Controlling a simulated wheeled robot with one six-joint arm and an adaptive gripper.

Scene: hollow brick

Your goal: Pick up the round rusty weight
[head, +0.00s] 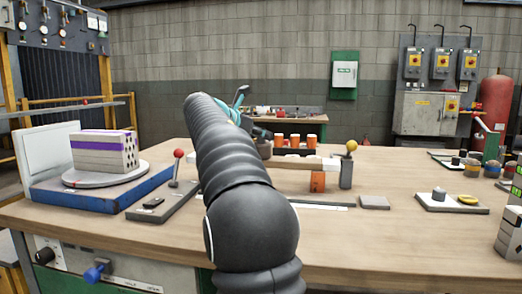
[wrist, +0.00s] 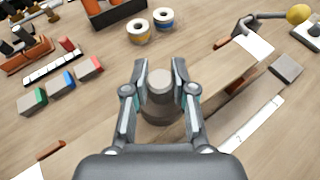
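The round weight shows in the wrist view as a grey-brown cylinder with a narrower round top (wrist: 160,82) and a wider, darker body (wrist: 156,108) below it. My gripper (wrist: 160,72) is open, with one finger on each side of the weight's top. The fingertips are close to the top, and I cannot tell whether either touches it. The lower part of the weight is partly hidden by the fingers. In the head view my dark ribbed arm hides most of the gripper and its surroundings.
A wooden plank (wrist: 222,72) lies beside the weight. Two tape rolls (wrist: 138,32) stand beyond it, and coloured-end blocks (wrist: 60,84) lie left. A yellow-knobbed lever (head: 351,146) and a red-knobbed lever (head: 178,154) rise from the wooden table (head: 400,245). A striped brick stack (head: 105,152) stands far left.

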